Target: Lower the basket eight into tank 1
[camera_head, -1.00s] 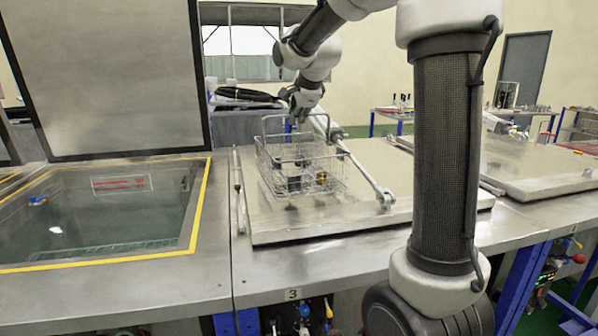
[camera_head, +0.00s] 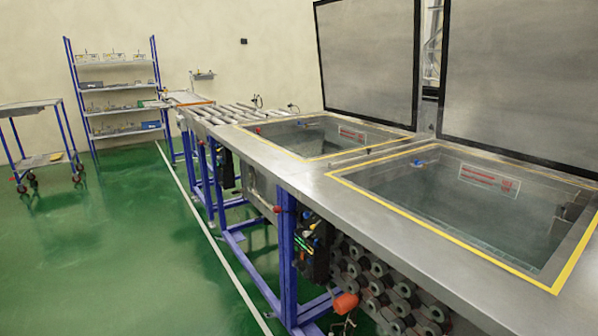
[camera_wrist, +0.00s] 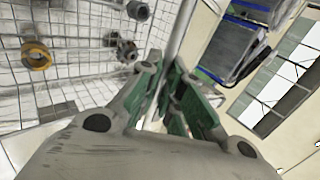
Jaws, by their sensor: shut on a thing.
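In the wrist view my gripper (camera_wrist: 170,100) is shut on the rail of a wire basket (camera_wrist: 75,75). The basket holds several small metal parts, among them a brass-coloured ring (camera_wrist: 37,56) and grey fittings (camera_wrist: 126,50). The head view shows neither my gripper nor the basket. It shows two open tanks with clear liquid and yellow borders: a nearer one (camera_head: 350,178) and a farther one (camera_head: 245,128). Their lids stand raised behind them. No tank number can be read, so I cannot tell which is tank 1.
A roller conveyor (camera_head: 228,112) leads up to the farther tank. A blue-framed shelf (camera_head: 118,107) and a cart (camera_head: 45,159) stand at the back left. The green floor (camera_head: 100,260) left of the tank line is clear. Raised lids (camera_head: 368,62) wall off the tanks' back side.

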